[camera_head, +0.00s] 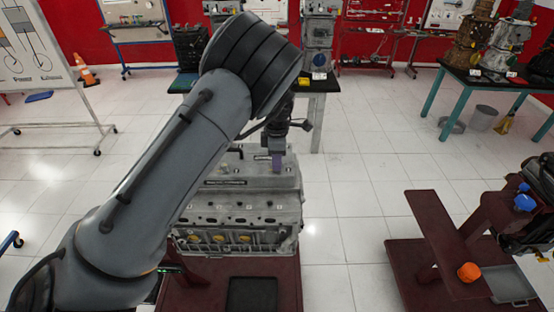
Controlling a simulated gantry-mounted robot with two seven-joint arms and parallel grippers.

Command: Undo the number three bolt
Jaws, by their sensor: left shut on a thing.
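The grey engine block (238,205) stands on a dark red stand in the middle of the head view. Small pale marks lie along its top, too small to read. My left arm crosses from the lower left. The number three bolt cannot be told apart at this size. My right gripper is out of view.
A dark red stand (437,225) with an orange cap (468,272), blue caps (524,202) and a grey tray (508,284) is at the right. Tables with engines stand at the back. An orange cone (87,76) is at the left. The white floor right of the engine is clear.

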